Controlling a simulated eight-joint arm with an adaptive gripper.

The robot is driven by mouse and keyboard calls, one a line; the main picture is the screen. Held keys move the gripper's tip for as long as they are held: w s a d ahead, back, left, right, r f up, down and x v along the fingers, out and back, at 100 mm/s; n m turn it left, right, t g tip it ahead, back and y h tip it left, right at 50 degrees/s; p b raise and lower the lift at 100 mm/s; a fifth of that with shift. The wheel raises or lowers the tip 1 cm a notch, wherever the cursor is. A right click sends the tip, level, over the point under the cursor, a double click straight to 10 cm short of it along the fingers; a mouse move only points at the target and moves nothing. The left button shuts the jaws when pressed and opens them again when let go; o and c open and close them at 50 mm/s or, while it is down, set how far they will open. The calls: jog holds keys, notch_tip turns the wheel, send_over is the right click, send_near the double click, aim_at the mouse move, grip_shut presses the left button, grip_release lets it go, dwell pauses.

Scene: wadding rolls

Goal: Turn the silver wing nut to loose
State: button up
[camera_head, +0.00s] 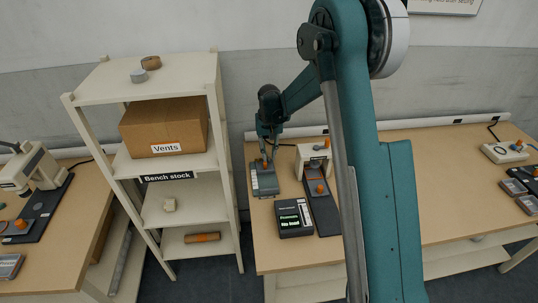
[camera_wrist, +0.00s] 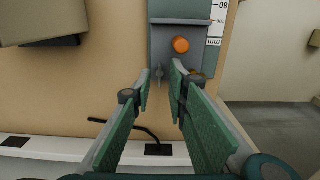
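The silver wing nut (camera_wrist: 159,74) is a small grey piece at the edge of a blue-grey fixture in the wrist view. My gripper (camera_wrist: 162,78) is open, with its two green-padded fingers on either side of the nut. A gap shows at each side of it; the right finger's tip lies over the fixture's edge. The nut is too small to make out there. I cannot tell which way its wings point.
An orange knob (camera_wrist: 181,44) sits on the fixture, close to the right finger, with a brass-coloured piece (camera_wrist: 198,73) partly hidden beside it. A black display box (camera_head: 294,218) and a dark board (camera_head: 322,206) with a cream press stand nearby. A shelf unit (camera_head: 150,90) stands left.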

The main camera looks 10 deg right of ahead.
jog(key=shift+r, duration=0.1)
notch_tip(320, 180, up, 12)
dwell(0.8)
